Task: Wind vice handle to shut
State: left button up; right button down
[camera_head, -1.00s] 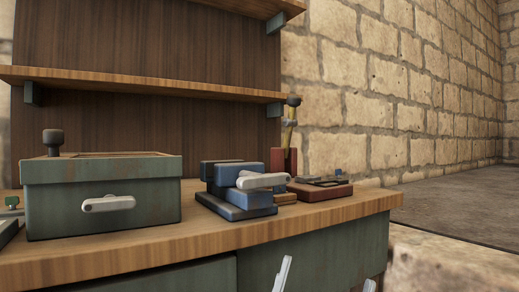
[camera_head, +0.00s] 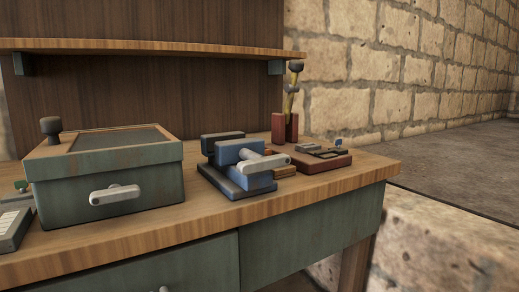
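The blue vice (camera_head: 236,168) stands on the wooden bench top, right of the green box. My left and right grippers are not in view.
A red-brown base (camera_head: 318,161) with small parts lies right of the vice. The bench's front strip (camera_head: 200,222) is clear. A shelf (camera_head: 150,46) hangs above.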

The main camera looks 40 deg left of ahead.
aim_at(258, 163)
jog(key=l+u, duration=0.2)
jog(key=l, duration=0.25)
jog(key=l+u, duration=0.15)
jog(key=l, duration=0.3)
jog(key=k+l+u, duration=0.2)
jog(key=l, duration=0.2)
jog(key=l+u, duration=0.15)
jog(key=l, duration=0.3)
jog(key=k, duration=0.05)
